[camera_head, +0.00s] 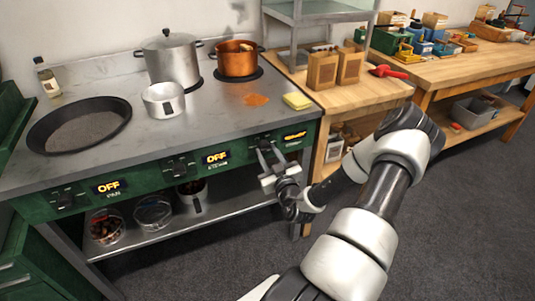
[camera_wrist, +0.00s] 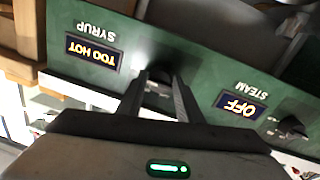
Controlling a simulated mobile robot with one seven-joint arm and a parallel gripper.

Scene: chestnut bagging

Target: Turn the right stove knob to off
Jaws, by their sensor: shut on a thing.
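The green stove front carries knobs with small lit displays. The right stove knob (camera_wrist: 159,92) is a dark knob between my fingers in the wrist view, where the picture is upside down. Beside it the SYRUP display (camera_wrist: 93,55) reads TOO HOT; in the head view this display (camera_head: 295,135) is too small to read. My gripper (camera_head: 266,149) is at the right part of the stove front, shut on the right knob, and it also shows in the wrist view (camera_wrist: 161,80). In the head view my fingers largely hide the knob.
The STEAM display (camera_head: 216,157) and PAN display (camera_head: 109,187) read OFF. The middle knob (camera_head: 178,166) is left of my gripper. A copper pot (camera_head: 238,62), a steel pot (camera_head: 172,62) and a yellow sponge (camera_head: 297,101) stand on the stovetop. A lower shelf (camera_head: 235,200) holds containers.

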